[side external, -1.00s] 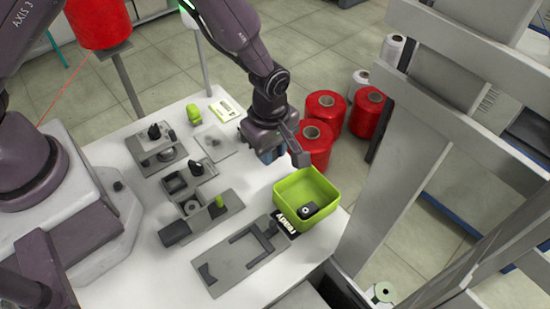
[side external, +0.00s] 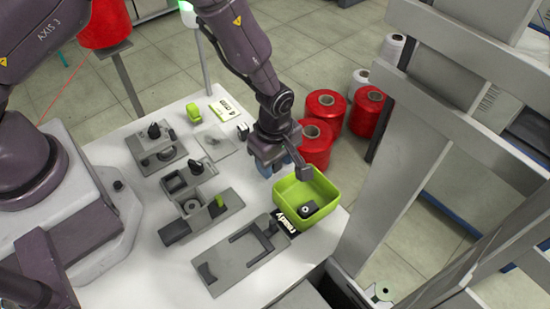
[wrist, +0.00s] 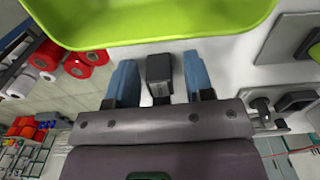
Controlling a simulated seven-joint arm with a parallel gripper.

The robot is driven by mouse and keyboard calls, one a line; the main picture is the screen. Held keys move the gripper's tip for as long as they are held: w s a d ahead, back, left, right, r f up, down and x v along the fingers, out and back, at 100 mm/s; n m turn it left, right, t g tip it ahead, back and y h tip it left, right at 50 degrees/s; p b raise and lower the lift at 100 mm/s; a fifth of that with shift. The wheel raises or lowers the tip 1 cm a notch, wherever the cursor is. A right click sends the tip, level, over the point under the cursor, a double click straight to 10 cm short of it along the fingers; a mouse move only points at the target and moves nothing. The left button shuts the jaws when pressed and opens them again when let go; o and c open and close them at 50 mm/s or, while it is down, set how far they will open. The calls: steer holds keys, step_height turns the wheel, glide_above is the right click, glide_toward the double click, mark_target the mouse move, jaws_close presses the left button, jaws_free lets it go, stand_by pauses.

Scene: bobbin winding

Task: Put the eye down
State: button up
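A small dark block with a pale face (side external: 242,130), which looks like the eye, stands at the table's back edge beside a thin flat plate (side external: 216,141). My gripper (side external: 280,165) is above the table, to the right of that block and just behind the green bin (side external: 330,206). In the wrist view, the two blue fingers (wrist: 160,80) are spread.
Grey fixtures (side external: 188,201) fill the middle of the table, with a slotted grey plate (side external: 240,256) in front. Red spools (side external: 318,140) stand on the floor beyond the table.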

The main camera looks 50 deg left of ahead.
steer(key=s+a+r+m+t+h, duration=0.1)
steer(key=a+r+m, duration=0.2)
steer(key=r, duration=0.9)
steer(key=s+a+r+m, duration=0.2)
steer(key=r, duration=1)
steer(key=s+a+r+m+t, duration=0.4)
steer(key=s+a+r+m, duration=0.5)
steer(key=s, duration=0.4)
steer(key=r+m, duration=0.1)
steer(key=m, duration=0.1)
steer(key=shift+s+r+m+y, duration=0.3)
steer(key=shift+r+m+y, duration=0.1)
steer(key=shift+o, duration=0.5)
steer(key=shift+s+a+m+t, duration=0.25)
steer(key=shift+s+m+t, duration=0.05)
steer(key=shift+s+m, duration=0.15)
